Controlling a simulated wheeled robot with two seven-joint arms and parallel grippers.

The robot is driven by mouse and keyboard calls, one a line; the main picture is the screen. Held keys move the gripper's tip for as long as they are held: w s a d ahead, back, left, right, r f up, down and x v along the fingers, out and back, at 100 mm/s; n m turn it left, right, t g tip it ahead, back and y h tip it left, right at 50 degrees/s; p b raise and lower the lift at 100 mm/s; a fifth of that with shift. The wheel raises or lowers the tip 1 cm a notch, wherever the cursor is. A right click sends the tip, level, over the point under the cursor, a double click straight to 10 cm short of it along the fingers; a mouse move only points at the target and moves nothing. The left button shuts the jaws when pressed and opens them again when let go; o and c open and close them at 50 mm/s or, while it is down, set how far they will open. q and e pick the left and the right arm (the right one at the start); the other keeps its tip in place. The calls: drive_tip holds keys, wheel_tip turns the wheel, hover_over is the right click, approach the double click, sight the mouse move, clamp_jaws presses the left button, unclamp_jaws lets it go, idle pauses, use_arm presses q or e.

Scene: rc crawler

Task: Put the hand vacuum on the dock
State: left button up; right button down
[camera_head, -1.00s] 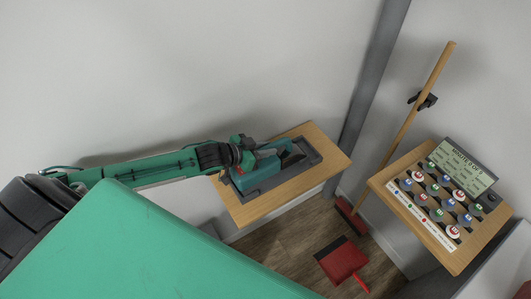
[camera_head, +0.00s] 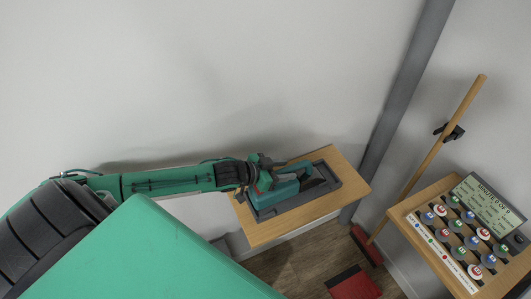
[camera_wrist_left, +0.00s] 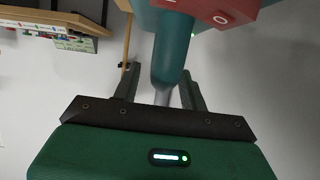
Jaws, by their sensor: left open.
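The teal hand vacuum (camera_head: 286,190) with a dark nozzle sits in the dark grey dock tray (camera_head: 333,184) on a wooden shelf. My left gripper (camera_head: 268,174) is at the vacuum's left end in the head view, over the shelf's left part. In the left wrist view, the vacuum's teal handle (camera_wrist_left: 172,52) reaches down between the two open fingers of my left gripper (camera_wrist_left: 160,88); whether they touch it I cannot tell. A red part (camera_wrist_left: 222,13) of the vacuum shows at the top there. The gripper hides part of the vacuum in the head view. My right gripper is not in view.
The wooden shelf (camera_head: 262,232) stands against the wall, by a grey post (camera_head: 400,95). To the right are a leaning broom (camera_head: 440,148), a red dustpan (camera_head: 352,284) on the floor and a small table with a game board (camera_head: 455,238) and display.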

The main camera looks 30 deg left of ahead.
use_arm(q)
drive_tip(key=b+v, duration=0.1)
drive_tip(key=v, duration=0.7)
drive_tip(key=shift+s+d, duration=0.1)
drive_tip(key=shift+v, duration=1.55)
drive_tip(key=shift+f, duration=0.1)
